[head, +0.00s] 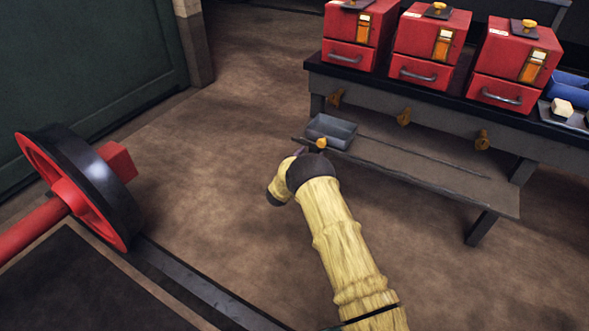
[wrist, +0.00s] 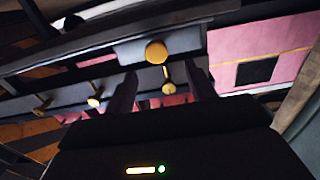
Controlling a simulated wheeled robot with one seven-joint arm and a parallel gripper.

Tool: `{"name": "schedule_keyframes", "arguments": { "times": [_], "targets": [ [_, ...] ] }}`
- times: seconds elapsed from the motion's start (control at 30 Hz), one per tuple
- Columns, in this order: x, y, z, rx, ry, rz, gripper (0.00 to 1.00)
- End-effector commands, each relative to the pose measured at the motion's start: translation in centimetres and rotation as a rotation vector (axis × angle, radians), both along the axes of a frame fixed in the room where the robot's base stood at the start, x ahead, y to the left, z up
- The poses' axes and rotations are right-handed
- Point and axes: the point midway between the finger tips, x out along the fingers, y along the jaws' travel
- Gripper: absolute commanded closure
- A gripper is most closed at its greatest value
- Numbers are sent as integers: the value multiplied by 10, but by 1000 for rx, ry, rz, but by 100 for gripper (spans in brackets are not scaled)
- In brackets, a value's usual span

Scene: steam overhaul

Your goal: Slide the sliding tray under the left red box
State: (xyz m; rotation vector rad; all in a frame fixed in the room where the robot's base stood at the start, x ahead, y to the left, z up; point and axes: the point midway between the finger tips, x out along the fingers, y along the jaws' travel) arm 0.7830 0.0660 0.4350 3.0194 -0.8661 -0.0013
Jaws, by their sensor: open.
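The sliding tray (head: 346,139) is a small grey-blue open tray at the left end of the low shelf. A round yellow knob (head: 321,143) is on its front. The left red box (head: 346,53) stands on the bench above; the tray looks roughly below it, but I cannot tell the exact alignment. My gripper (wrist: 162,76) is open, its two dark fingers apart in the wrist view. The tray's knob (wrist: 156,52) shows there between and just beyond the fingertips; I cannot tell whether they touch it. In the head view my wrist hides most of the gripper.
Two more red boxes (head: 429,48) (head: 511,63) stand to the right on the bench. A red-and-black wheel (head: 105,180) stands left.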

Motion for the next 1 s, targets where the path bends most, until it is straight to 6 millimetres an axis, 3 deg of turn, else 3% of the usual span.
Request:
{"name": "schedule_keyframes", "arguments": {
  "times": [0.5,1.0],
  "targets": [
    [-83,55,2,0,1,6,45],
    [-91,59,-1,1,-1,3,45]
  ]
}}
